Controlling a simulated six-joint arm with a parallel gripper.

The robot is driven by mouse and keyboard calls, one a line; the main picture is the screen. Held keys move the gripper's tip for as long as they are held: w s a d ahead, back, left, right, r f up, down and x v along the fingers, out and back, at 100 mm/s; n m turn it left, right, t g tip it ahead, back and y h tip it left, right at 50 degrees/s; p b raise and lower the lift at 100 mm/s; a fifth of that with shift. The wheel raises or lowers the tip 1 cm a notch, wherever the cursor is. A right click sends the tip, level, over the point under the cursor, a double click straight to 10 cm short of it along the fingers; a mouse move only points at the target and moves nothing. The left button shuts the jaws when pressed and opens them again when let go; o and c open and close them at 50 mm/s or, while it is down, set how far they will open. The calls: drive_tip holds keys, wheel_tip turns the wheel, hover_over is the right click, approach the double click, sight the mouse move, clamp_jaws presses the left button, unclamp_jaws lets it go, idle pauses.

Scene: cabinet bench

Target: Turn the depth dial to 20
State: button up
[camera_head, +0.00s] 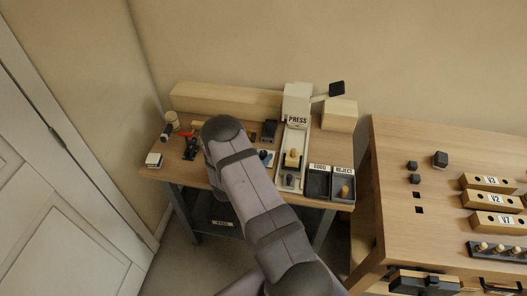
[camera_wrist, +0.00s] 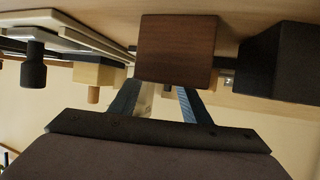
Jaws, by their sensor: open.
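I cannot pick out the depth dial for certain, and no scale or number on it is readable. A small dark knob (camera_head: 290,181) stands on the front of the pale press (camera_head: 296,104) base in the head view. A black knob (camera_wrist: 33,70) hangs from a pale plate at the left of the wrist view, which looks upside down; I cannot tell if it is the same one. My gripper (camera_wrist: 160,102) is open in the wrist view, with a brown block (camera_wrist: 177,50) beyond and between its fingers; contact is unclear. In the head view my arm hides the gripper.
A black block (camera_wrist: 280,62) and a light wooden piece with a peg (camera_wrist: 95,75) flank the brown block. GOOD and REJECT trays (camera_head: 343,172) sit right of the press. Small tools (camera_head: 190,148) lie left of my arm. A second bench (camera_head: 400,145) stands at right.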

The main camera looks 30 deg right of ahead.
sight(263, 153)
drive_tip(key=shift+p+x, duration=0.35)
drive_tip(key=shift+x, duration=1.35)
drive_tip(key=c, duration=1)
drive_tip(key=shift+c, duration=0.2)
